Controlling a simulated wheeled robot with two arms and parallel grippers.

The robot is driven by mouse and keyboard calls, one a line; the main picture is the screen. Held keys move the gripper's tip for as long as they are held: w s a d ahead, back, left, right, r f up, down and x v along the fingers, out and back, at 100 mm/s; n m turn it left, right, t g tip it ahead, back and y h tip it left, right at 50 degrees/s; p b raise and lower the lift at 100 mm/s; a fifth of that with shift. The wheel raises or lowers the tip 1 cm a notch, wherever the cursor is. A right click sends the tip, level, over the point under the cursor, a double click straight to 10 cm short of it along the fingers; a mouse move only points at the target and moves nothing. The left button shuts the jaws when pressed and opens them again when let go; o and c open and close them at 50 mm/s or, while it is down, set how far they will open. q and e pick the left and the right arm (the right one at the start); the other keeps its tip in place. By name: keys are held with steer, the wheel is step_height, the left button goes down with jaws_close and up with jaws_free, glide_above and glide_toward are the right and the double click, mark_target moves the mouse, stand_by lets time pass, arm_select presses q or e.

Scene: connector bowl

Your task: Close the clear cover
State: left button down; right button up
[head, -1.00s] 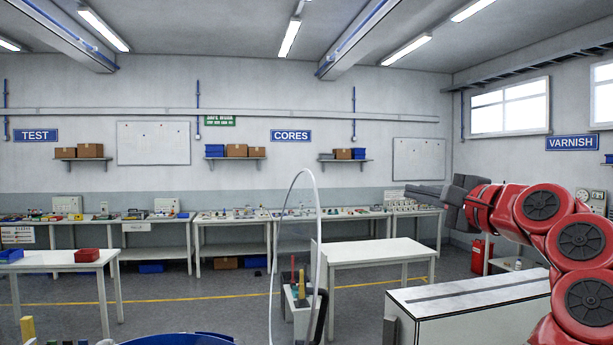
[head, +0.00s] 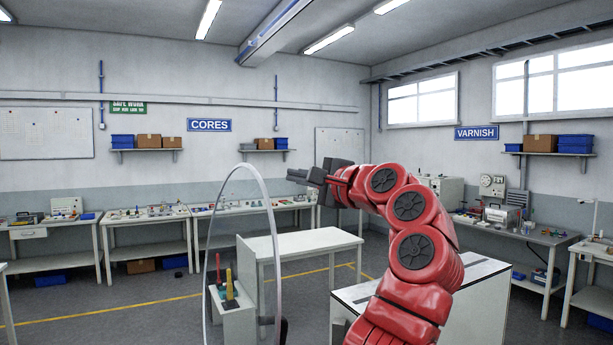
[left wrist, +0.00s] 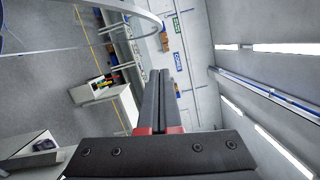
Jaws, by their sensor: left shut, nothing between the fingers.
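The clear cover (head: 243,167) stands upright in the head view as a thin, pale hoop with see-through material. Its lower edge runs out of the bottom of the picture. My left gripper (head: 298,176) is to the right of the hoop's upper part and points left. The fingers are shut and empty, and look apart from the cover. In the left wrist view the shut fingers (left wrist: 160,78) point into the room, and part of the cover's curved rim (left wrist: 142,14) crosses the top left. The cover's base is hidden. My right gripper is not in view.
A small stand with upright coloured tools (head: 231,300) shows through the cover. A white table (head: 300,241) is behind it, and a white-topped cabinet (head: 425,292) stands behind my left arm. Workbenches (head: 150,228) line the back wall. Open floor lies at the left.

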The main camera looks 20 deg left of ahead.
arm_select(q)
steer(key=a+p, duration=0.4)
steer(key=a, duration=0.2)
steer(key=shift+s+a+r, duration=0.3)
steer(key=shift+s+a, duration=0.05)
steer(key=shift+d, duration=0.1)
